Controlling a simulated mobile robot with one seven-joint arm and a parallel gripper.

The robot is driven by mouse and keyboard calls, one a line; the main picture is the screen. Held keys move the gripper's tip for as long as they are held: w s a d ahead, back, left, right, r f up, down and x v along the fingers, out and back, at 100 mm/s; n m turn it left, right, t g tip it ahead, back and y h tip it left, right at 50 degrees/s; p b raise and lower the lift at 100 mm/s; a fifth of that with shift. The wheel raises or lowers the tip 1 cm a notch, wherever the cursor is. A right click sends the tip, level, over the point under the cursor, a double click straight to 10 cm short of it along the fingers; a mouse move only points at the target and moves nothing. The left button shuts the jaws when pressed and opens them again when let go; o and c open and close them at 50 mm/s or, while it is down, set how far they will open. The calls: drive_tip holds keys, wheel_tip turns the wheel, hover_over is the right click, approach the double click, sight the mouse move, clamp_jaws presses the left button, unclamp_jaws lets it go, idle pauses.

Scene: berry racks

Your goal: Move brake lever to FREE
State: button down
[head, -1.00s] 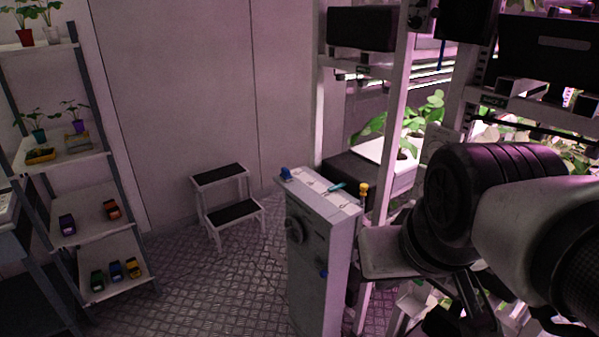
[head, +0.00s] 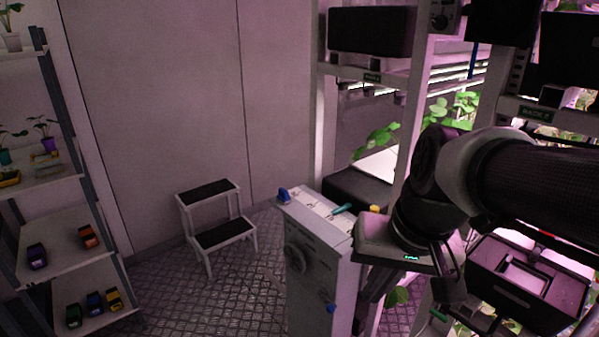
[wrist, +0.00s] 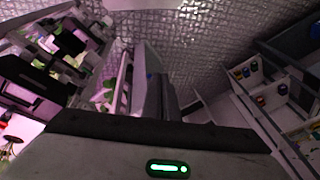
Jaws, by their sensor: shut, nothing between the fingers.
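A narrow grey cabinet (head: 318,270) stands left of my arm in the head view. Its pale top panel (head: 312,205) carries small markings too fine to read and a teal handle (head: 341,208). A blue knob (head: 284,195) is at its far left corner and a yellow knob (head: 375,209) shows just beyond its right edge. I cannot tell which of these is the brake lever, nor read FREE. My gripper (head: 405,257) is right of the cabinet, apart from these handles, shut and empty; its fingertips are mostly hidden. In the wrist view its housing (wrist: 165,150) fills the bottom.
A round dial (head: 297,258) and another blue knob (head: 330,308) are on the cabinet front. Plant racks (head: 408,130) with black boxes crowd the right. A step stool (head: 222,233) stands left, then a shelf (head: 70,245) with small coloured items. The floor between is clear.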

drive_tip(key=w+f+m+g+y+b, duration=0.1)
drive_tip(key=w+f+m+y+b, duration=0.3)
drive_tip(key=f, duration=0.6)
drive_tip(key=w+f+m+y+b, duration=0.3)
drive_tip(key=w+f+m, duration=0.15)
drive_tip(key=f, duration=0.45)
drive_tip(key=w+f+m+g+y+b, duration=0.1)
drive_tip(key=w+f+m+y+b, duration=0.2)
drive_tip(key=w+f, duration=0.5)
drive_tip(key=w+d+f+m+t+b, duration=0.1)
drive_tip(key=d+f+m+t+b, duration=0.1)
drive_tip(key=f, duration=0.7)
drive_tip(key=w+d+f+m+t+h+b, duration=0.1)
drive_tip(key=w+d+f+m+t+b, duration=0.1)
drive_tip(key=d+f+m+t, duration=0.2)
drive_tip(key=w+d+f+m+t+b, duration=0.1)
drive_tip(key=d+f+m+t+b, duration=0.1)
drive_tip(key=f+m+t, duration=0.4)
wheel_tip(320, 180, down, 10)
drive_tip(key=m, duration=0.4)
drive_tip(key=shift+w+d+r+t+h, duration=0.15)
drive_tip(key=shift+d+r+t+h, duration=0.15)
drive_tip(key=shift+d+t, duration=0.1)
drive_tip(key=shift+b, duration=0.3)
drive_tip(key=w+a+r+b, duration=0.1)
drive_tip(key=w+a+r, duration=0.2)
drive_tip(key=w+a, duration=0.3)
drive_tip(key=shift+w+a, duration=0.2)
drive_tip(key=shift+w, duration=1.45)
